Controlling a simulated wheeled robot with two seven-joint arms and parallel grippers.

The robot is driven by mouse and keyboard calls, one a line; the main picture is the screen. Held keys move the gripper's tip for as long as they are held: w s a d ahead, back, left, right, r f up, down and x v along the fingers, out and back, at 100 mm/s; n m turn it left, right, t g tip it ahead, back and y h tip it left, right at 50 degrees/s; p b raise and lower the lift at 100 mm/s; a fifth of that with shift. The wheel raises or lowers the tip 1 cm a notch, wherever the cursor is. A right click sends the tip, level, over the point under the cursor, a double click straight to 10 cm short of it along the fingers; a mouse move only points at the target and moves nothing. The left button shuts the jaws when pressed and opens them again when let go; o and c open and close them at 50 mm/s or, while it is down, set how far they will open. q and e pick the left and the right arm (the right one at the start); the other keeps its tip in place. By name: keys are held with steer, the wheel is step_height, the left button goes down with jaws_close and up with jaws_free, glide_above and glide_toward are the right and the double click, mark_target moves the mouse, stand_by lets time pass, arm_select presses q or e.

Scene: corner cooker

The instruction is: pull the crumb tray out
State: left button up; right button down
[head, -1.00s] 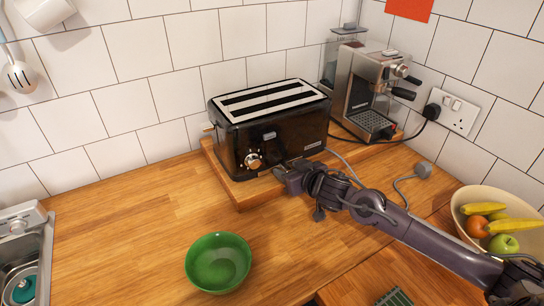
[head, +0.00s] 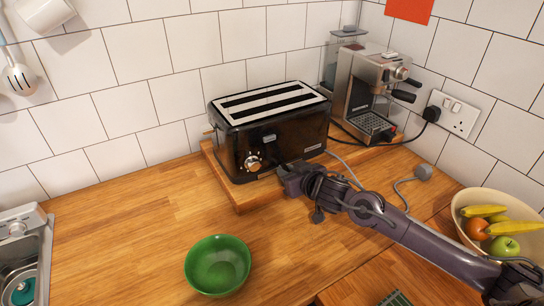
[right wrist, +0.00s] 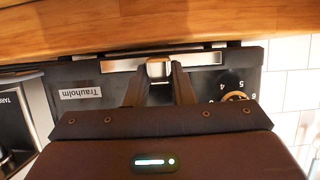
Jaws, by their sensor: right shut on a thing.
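The black toaster (head: 285,138) stands on a wooden board against the tiled wall, its dial facing the front. The crumb tray shows in the right wrist view as a thin silver strip (right wrist: 204,59) along the toaster's lower edge, with a small knob (right wrist: 158,68) at its middle. My right gripper (head: 284,170) is at the toaster's low front. In the right wrist view its fingers (right wrist: 159,76) are shut on the knob, one on each side. My left gripper is not in view.
A green bowl (head: 218,265) stands on the counter in front of the toaster. A coffee machine (head: 370,95) is at the back right, and a fruit bowl (head: 468,225) is at the right. The wooden board (head: 238,197) ends just in front of the toaster. The counter left of the green bowl is clear.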

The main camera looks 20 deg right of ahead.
steer(key=shift+s, duration=0.1)
steer(key=s+p, duration=0.1)
steer(key=s, duration=0.1)
steer(key=s+p, duration=0.2)
steer(key=s, duration=0.1)
steer(key=shift+s+d, duration=0.35)
steer(key=s, duration=0.1)
steer(key=s+p, duration=0.2)
steer(key=shift+s+d, duration=0.15)
steer(key=shift+d, duration=0.1)
steer(key=s+p, duration=0.3)
steer(key=s, duration=0.1)
steer(key=shift+d, duration=0.3)
steer(key=shift+s, duration=0.4)
steer(key=shift+f, duration=0.1)
steer(key=shift+p, duration=0.3)
